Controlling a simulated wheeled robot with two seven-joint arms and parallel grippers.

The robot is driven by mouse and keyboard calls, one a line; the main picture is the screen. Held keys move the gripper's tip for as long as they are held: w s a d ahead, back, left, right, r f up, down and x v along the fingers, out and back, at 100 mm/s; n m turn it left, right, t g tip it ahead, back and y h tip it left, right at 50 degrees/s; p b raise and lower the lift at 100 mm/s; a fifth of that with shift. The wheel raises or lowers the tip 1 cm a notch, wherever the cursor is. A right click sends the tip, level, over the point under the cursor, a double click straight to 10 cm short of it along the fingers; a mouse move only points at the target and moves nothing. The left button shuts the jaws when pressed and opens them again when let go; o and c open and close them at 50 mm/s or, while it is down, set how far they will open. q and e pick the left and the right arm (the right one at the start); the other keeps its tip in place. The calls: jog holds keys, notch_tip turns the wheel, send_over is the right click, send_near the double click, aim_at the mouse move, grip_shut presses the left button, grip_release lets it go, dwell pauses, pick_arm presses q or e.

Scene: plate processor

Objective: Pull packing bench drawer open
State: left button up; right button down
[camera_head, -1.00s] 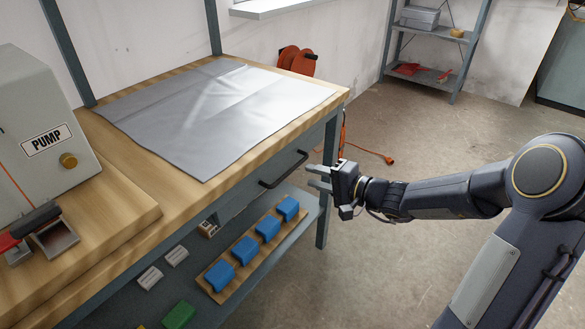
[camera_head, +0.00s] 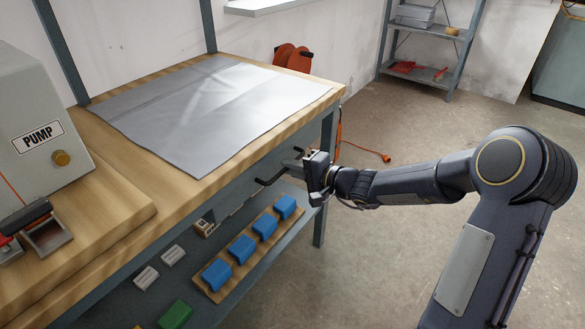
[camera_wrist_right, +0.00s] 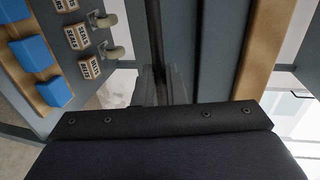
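The packing bench (camera_head: 105,150) has a wooden top and a grey drawer front under its right edge. The drawer looks shut. Its dark bar handle (camera_head: 268,181) sticks out from the front. My right gripper (camera_head: 291,166) is at the far end of this handle, with its fingers reaching over it. In the right wrist view, the dark handle bar (camera_wrist_right: 155,35) runs down to between the grey fingertips (camera_wrist_right: 162,86). Whether the fingers press on the bar is not clear. My left gripper is not in view.
Below the drawer, a shelf holds blue blocks (camera_head: 241,249) on a wooden strip, white blocks and a green block (camera_head: 175,314). A grey sheet (camera_head: 205,110) covers the bench top beside the pump unit (camera_head: 32,115).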

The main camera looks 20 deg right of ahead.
dwell(0.3)
jog(key=f+b+v, duration=0.2)
jog(key=v, duration=1)
jog(key=s+f+b+v, duration=0.1)
jog(key=f+b+v, duration=0.2)
jog(key=v, duration=1)
jog(key=shift+s+d+f+b, duration=0.2)
jog(key=shift+s+d+b, duration=0.1)
jog(key=shift+d, duration=0.15)
jog(key=c, duration=1.5)
grip_release()
jog(key=p+v, duration=0.1)
jog(key=v, duration=0.6)
jog(key=shift+s+d+p, duration=0.25)
jog(key=shift+d+p, duration=0.05)
jog(key=shift+p, duration=0.05)
